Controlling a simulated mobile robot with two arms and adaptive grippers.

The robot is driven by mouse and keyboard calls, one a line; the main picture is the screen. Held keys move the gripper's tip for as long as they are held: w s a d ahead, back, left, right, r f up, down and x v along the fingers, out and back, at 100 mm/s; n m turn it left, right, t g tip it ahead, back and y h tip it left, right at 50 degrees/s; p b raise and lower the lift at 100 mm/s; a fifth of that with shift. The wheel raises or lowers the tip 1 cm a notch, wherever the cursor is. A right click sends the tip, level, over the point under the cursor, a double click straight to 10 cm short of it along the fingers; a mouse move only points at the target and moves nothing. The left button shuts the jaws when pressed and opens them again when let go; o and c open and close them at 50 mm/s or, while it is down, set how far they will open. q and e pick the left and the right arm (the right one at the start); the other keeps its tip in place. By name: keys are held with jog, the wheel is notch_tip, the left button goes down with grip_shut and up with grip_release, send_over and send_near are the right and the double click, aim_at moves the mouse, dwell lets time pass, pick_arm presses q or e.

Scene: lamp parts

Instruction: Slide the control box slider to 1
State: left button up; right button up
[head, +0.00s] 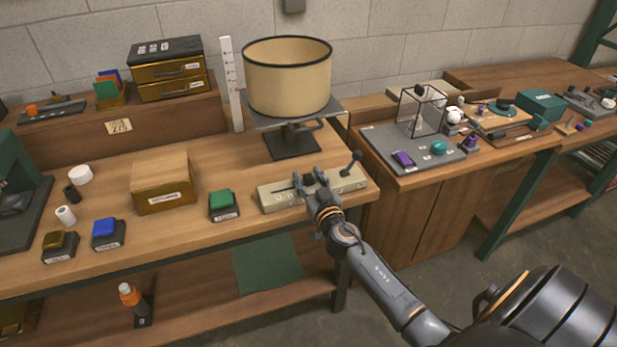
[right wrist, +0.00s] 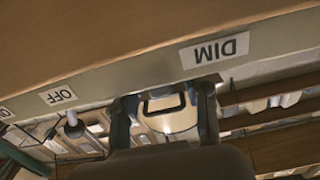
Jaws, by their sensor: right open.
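The control box (head: 276,200) is a long beige box near the front edge of the left workbench. A dark slot (head: 284,189) runs along its top, and a lever with a black knob (head: 355,160) stands at its right end. My right gripper (head: 311,179) is open over the middle of the box. It hides part of the top, so I cannot make out the slider. In the right wrist view, the box's beige face (right wrist: 150,75) carries upside-down DIM and OFF labels. The open fingers (right wrist: 164,103) show below it. My left gripper is not in view.
A lampshade (head: 287,80) on a dark stand (head: 292,141) is close behind the box. A grey board with parts (head: 400,155) lies on the right bench.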

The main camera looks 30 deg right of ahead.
aim_at(287, 189)
grip_shut()
jog(key=a, duration=0.3)
jog(key=w+a+b, duration=0.1)
jog(key=a, duration=0.2)
jog(key=shift+w+b, duration=0.2)
jog(key=shift+b, duration=0.1)
jog(key=shift+d, duration=0.1)
grip_release()
